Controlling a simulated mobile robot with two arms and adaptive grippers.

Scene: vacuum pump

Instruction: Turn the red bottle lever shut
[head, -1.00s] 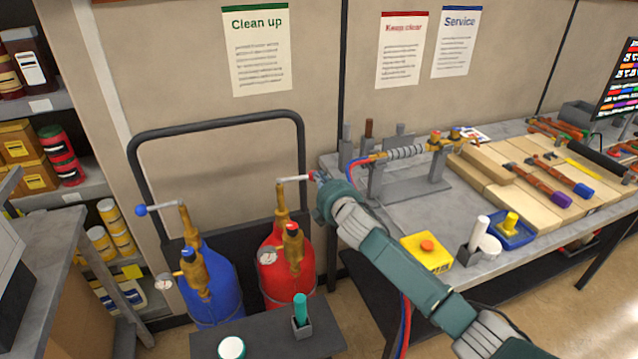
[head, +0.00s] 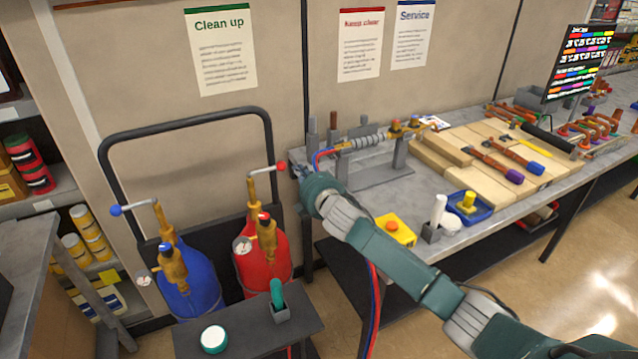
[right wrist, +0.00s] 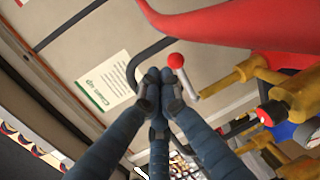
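The red bottle (head: 262,264) stands in the rack beside the blue bottle. Its lever (head: 265,170) is at the top of the brass valve (head: 264,232), points right, roughly level, and ends in a red ball (head: 282,166). My right gripper (head: 297,170) is just right of the ball, apart from it. In the right wrist view, its dark fingers (right wrist: 158,82) come together with nothing seen between them, and the red ball (right wrist: 176,61) lies just beyond and to the side of the tips. My left gripper is not in view.
The blue bottle (head: 190,285) has a lever with a blue ball (head: 116,210) pointing left. A black rack frame (head: 185,122) rises behind the bottles. A dark stand (head: 250,332) is in front. The grey bench (head: 400,205) with tools lies right of my right gripper.

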